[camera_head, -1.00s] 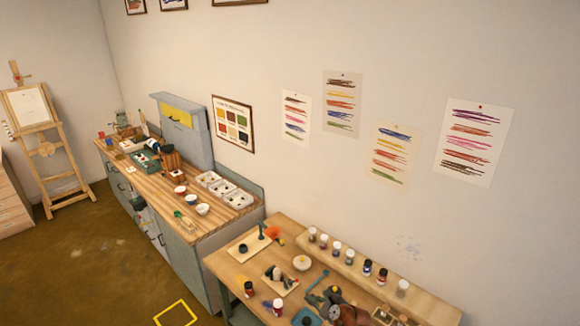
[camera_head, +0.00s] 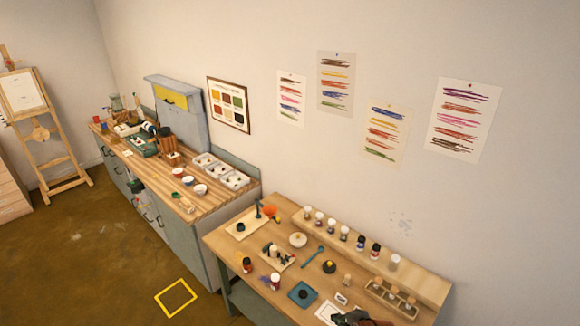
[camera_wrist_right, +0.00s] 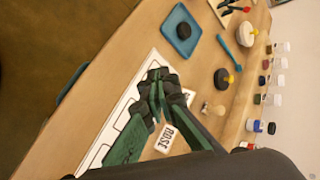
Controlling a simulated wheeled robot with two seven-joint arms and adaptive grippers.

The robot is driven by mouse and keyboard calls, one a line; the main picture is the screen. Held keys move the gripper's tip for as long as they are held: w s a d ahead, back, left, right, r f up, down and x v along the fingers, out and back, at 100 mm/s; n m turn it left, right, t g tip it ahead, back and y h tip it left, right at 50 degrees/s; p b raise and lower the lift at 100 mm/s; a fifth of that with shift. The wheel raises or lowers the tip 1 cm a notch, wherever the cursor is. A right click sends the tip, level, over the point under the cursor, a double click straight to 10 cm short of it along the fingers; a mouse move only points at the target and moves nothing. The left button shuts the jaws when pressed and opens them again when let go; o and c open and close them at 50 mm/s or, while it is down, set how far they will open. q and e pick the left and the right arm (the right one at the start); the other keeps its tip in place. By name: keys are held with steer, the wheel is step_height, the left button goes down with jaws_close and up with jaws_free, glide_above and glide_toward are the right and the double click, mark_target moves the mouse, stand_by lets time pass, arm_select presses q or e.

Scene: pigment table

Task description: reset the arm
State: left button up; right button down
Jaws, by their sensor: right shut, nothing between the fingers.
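My right gripper (camera_head: 346,317) shows only partly at the bottom edge of the head view, above the front of the pigment table (camera_head: 225,240). In the right wrist view the right gripper (camera_wrist_right: 158,78) has its green fingers shut with dark pads together and nothing between them. It is over a white sheet (camera_wrist_right: 122,103), and a small card reading "ROSE" (camera_wrist_right: 166,138) lies beside the fingers. I cannot tell the height above the table. My left gripper is in neither view.
A blue tray (camera_head: 301,294) with a dark piece, a black round piece with a yellow knob (camera_head: 329,267), and a teal spoon-like tool (camera_head: 313,256) lie near. Several jars (camera_head: 344,233) line the back shelf. A wooden holder (camera_head: 391,298) stands right.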

steer(key=s+d+r+n+g+h, duration=0.1)
steer(key=s+d+r+n+h, duration=0.3)
steer(key=s, duration=0.9)
steer(key=s+d+r+n+g, duration=0.1)
steer(key=s+d+n, duration=0.55)
steer(key=s, duration=0.55)
steer(key=s+d+r+n+g+h, duration=0.25)
steer(key=s+d+n, duration=0.35)
steer(key=s, duration=0.7)
step_height(320, 180, down, 40)
steer(key=y+b, duration=0.1)
steer(key=b, duration=1.1)
arm_select(q)
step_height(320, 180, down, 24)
steer(key=b, duration=1.2)
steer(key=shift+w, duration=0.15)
arm_select(e)
steer(key=s+f+g, duration=0.1)
steer(key=s+f, duration=0.9)
steer(key=f, duration=0.6)
steer(key=s+f, duration=1.1)
steer(key=f, duration=0.4)
steer(key=shift+a+f+g, duration=0.3)
steer(key=shift+f+g, duration=0.05)
